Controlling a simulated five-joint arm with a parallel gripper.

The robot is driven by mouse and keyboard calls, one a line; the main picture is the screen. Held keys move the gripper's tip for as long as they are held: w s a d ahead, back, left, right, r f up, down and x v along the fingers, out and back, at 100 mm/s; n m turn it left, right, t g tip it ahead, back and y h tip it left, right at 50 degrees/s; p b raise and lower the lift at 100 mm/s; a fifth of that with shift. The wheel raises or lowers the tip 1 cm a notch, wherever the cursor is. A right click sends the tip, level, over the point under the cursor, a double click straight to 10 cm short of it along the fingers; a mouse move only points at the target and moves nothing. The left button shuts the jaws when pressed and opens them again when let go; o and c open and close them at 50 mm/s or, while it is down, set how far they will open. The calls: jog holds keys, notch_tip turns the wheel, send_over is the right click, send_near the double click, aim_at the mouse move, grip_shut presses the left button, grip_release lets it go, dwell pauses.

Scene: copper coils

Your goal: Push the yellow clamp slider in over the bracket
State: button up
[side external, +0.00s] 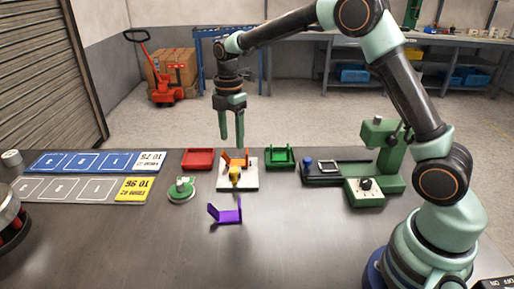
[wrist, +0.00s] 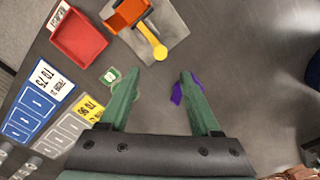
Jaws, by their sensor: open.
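The yellow clamp slider (side external: 235,174) sits on a pale square plate (side external: 245,184), in front of an orange bracket (side external: 236,158). In the wrist view the yellow slider (wrist: 152,40) is a round knob on a bar that reaches toward the orange bracket (wrist: 127,14). Whether the slider overlaps the bracket cannot be told. My gripper (side external: 231,140) is open and empty, pointing down above the table, behind the plate in the side view. In the wrist view my gripper (wrist: 160,74) has its two green fingers apart, with the slider beyond the fingertips.
A purple bracket (side external: 226,212) lies in front of the plate. A round green-white item (side external: 182,190) is nearby. A green machine (side external: 384,150) stands further right. The front table is clear.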

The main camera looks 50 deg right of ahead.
aim_at(234, 170)
notch_tip(234, 170, down, 10)
jog(key=shift+f, duration=0.1)
dwell(0.4)
grip_shut()
dwell(1.2)
